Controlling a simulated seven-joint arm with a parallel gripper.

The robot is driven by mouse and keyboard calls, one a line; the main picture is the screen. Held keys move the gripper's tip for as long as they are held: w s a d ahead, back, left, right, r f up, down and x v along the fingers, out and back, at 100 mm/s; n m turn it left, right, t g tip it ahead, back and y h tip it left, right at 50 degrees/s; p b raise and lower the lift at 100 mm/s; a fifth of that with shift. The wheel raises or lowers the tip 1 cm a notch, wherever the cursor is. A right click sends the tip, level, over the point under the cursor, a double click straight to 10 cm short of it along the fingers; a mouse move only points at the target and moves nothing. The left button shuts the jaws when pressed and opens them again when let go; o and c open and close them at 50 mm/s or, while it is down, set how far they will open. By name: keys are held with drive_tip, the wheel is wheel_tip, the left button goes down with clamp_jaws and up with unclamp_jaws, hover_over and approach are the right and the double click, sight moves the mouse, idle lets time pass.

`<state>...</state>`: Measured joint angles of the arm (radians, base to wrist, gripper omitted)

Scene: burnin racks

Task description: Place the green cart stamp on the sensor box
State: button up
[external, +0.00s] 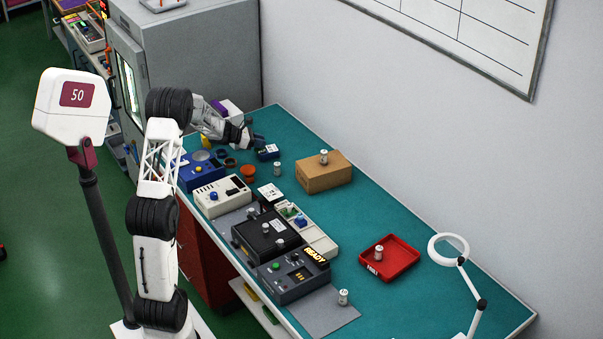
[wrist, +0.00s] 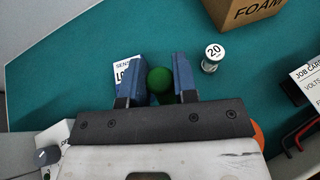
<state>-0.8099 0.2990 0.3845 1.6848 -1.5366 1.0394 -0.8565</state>
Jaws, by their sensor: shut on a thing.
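My gripper (wrist: 160,82) has its blue fingers closed around the green cart stamp (wrist: 160,80), whose round green knob shows between them in the wrist view. The sensor box (wrist: 124,72) shows a white label beginning "SENS", partly hidden by the left finger. In the external view my gripper (external: 257,142) is at the far end of the bench, close to the small dark blue sensor box (external: 268,153). The stamp is hidden there. I cannot tell whether the stamp touches the box.
A cardboard FOAM box (external: 324,172) and a small canister labelled 20 (wrist: 212,57) stand nearby. A red tray (external: 389,258) and a ring lamp (external: 449,249) stand farther off. Teal bench surface is clear behind the gripper.

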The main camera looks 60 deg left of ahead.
drive_tip(key=shift+w+a+f, duration=0.1)
drive_tip(key=shift+w+a, duration=0.7)
drive_tip(key=shift+w, duration=0.3)
drive_tip(key=shift+w+a+f, duration=0.15)
drive_tip(key=shift+w+a, duration=0.65)
drive_tip(key=shift+w, duration=0.3)
drive_tip(key=shift+w+a+f, duration=0.1)
drive_tip(key=shift+w+a, duration=0.7)
drive_tip(key=shift+w, duration=0.3)
drive_tip(key=shift+f, duration=0.15)
drive_tip(key=shift+f, duration=1.6)
drive_tip(key=shift+f, duration=0.2)
drive_tip(key=o, duration=0.9)
drive_tip(key=shift+r, duration=0.2)
drive_tip(key=shift+s+a+r, duration=0.2)
drive_tip(key=shift+s+r, duration=0.05)
drive_tip(key=shift+s, duration=0.25)
drive_tip(key=v, duration=1)
drive_tip(key=shift+s+a+r, duration=0.1)
drive_tip(key=shift+s+a, duration=0.1)
drive_tip(key=shift+s, duration=0.2)
